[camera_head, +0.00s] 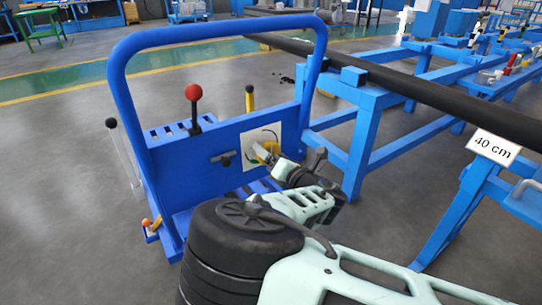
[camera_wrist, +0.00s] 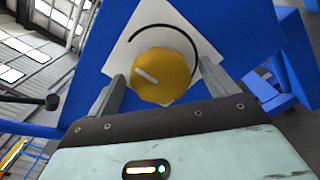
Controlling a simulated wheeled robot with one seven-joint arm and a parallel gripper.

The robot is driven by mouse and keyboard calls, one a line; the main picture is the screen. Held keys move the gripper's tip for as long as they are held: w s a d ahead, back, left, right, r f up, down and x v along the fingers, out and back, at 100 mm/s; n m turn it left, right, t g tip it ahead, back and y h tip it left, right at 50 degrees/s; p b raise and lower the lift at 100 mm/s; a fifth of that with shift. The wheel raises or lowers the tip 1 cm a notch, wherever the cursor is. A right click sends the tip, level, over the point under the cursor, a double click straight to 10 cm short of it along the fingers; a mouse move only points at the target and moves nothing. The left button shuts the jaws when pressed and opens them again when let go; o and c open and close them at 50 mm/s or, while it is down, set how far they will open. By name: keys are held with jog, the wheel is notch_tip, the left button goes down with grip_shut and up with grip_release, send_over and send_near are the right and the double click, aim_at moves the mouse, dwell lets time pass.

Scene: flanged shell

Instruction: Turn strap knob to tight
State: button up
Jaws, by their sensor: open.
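The strap knob (camera_wrist: 163,76) is a round yellow dial with a pale pointer line, on a white plate (camera_wrist: 190,22) with a black curved mark. In the wrist view the pointer slants toward the upper left of the picture. In the head view the knob (camera_head: 270,147) sits on the right part of the blue panel and is partly hidden by my gripper (camera_head: 262,152). My gripper (camera_wrist: 160,88) is open, with one finger on each side of the knob. I cannot tell whether either finger touches it.
A blue frame (camera_head: 362,140) holding a long black bar (camera_head: 430,92) stands close on the right. Open floor (camera_head: 60,150) lies left.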

jog(key=shift+w+a, duration=0.3)
jog(key=shift+w, duration=0.15)
jog(key=c, duration=1)
